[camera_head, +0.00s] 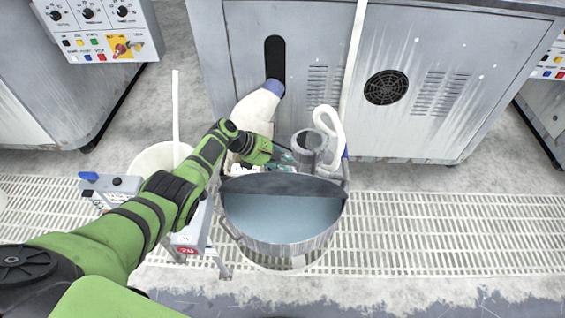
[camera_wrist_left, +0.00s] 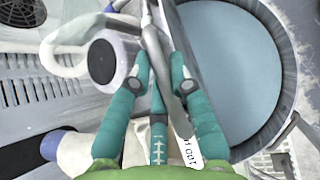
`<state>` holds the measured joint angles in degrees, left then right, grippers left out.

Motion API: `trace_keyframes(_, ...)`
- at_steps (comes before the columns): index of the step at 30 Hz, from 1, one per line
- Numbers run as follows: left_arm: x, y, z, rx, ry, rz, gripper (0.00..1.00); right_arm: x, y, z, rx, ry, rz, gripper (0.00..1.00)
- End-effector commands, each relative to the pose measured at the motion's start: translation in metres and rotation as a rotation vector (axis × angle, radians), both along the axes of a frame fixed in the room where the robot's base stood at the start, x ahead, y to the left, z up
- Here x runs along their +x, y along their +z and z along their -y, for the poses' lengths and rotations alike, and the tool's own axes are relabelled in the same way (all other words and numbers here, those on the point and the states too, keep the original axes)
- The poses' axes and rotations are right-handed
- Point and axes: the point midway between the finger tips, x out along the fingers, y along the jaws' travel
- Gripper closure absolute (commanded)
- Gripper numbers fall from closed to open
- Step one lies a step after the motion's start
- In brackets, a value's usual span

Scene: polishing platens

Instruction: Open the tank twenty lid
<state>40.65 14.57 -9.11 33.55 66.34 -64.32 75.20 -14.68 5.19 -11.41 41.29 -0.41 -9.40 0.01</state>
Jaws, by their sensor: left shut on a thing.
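The tank (camera_head: 318,243) is a round grey vessel in the floor grating, with pale blue liquid (camera_head: 285,215) inside. Its dark half-round lid (camera_head: 283,184) stands tilted up across the back of the opening. In the left wrist view the liquid (camera_wrist_left: 225,65) shows at right, beside the lid's straight edge. My left gripper (camera_head: 285,157) is behind the lid. In the left wrist view its teal fingers (camera_wrist_left: 160,75) are shut on a curved grey bar (camera_wrist_left: 168,70), seemingly the lid handle. The hinge area is partly hidden. My right gripper is out of view.
A grey cylinder (camera_head: 303,146) with a white looped hose (camera_head: 333,130) stands close behind the gripper. A thick white pipe (camera_head: 256,108) runs to the machine cabinet (camera_head: 440,75). A red-numbered tag (camera_head: 187,250) and a white bucket (camera_head: 150,165) are at left. The right grating is clear.

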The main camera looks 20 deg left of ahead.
Motion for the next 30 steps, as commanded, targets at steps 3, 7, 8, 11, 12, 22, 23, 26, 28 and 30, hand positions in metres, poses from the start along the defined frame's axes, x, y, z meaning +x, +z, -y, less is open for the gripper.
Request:
trace_keyframes(3, 0.000, 0.000, -0.001, 0.004, -0.003, 0.001, 1.00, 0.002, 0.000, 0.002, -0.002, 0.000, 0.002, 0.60)
trace_keyframes(7, 0.000, 0.000, -0.001, 0.003, -0.003, 0.001, 0.54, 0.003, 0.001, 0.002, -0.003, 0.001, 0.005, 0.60)
trace_keyframes(8, 0.000, 0.000, -0.001, 0.003, -0.002, 0.001, 0.54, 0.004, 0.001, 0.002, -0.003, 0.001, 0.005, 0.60)
trace_keyframes(11, 0.000, 0.000, 0.000, 0.003, -0.002, 0.000, 0.54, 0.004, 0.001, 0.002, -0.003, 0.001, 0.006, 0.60)
trace_keyframes(12, 0.000, 0.000, 0.000, 0.003, -0.002, 0.000, 0.54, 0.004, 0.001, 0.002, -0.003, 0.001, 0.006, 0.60)
trace_keyframes(22, -0.003, 0.005, -0.006, 0.000, 0.000, 0.001, 0.54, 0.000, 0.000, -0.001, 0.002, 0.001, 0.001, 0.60)
trace_keyframes(23, -0.004, 0.007, -0.007, 0.001, -0.001, 0.002, 0.54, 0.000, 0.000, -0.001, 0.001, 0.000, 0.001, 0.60)
trace_keyframes(26, -0.008, 0.014, -0.015, 0.003, -0.001, 0.002, 0.54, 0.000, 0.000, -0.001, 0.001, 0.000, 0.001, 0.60)
trace_keyframes(28, -0.012, 0.022, -0.023, 0.004, 0.000, 0.003, 0.54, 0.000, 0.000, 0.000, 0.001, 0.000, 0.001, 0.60)
trace_keyframes(30, -0.016, 0.031, -0.031, 0.004, -0.001, 0.003, 0.54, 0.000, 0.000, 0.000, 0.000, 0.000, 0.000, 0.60)
